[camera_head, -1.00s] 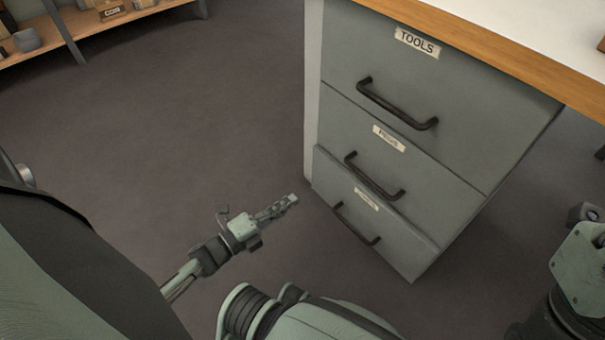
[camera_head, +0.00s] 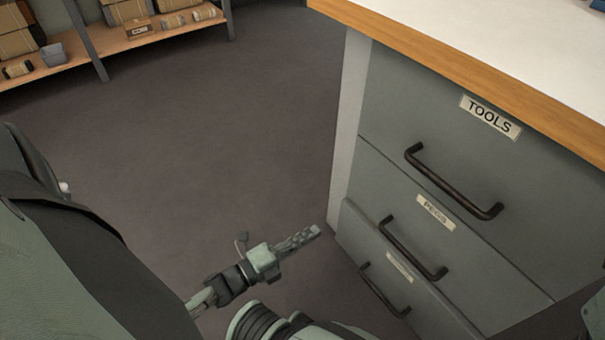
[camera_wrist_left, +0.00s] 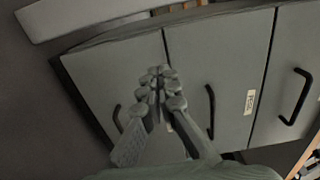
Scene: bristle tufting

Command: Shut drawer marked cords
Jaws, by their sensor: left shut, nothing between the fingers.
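The grey cabinet has a stack of drawers. The bottom drawer (camera_head: 372,262) has a label too small to read. Its front stands out slightly from the drawer above, so it looks a little open. Its dark handle (camera_head: 383,291) faces me. My left gripper (camera_head: 317,231) is shut and empty, left of the bottom drawer's front edge. In the left wrist view, the shut fingers (camera_wrist_left: 161,74) overlap the bottom drawer front (camera_wrist_left: 115,75); I cannot tell whether they touch it. My right gripper is out of view.
Above are the drawer marked PEGS (camera_head: 460,240) and the drawer marked TOOLS (camera_head: 430,115), both looking closed, under a wood-edged worktop (camera_head: 450,50). A shelf (camera_head: 160,38) with boxes stands at the back left. The floor (camera_head: 210,130) between is clear.

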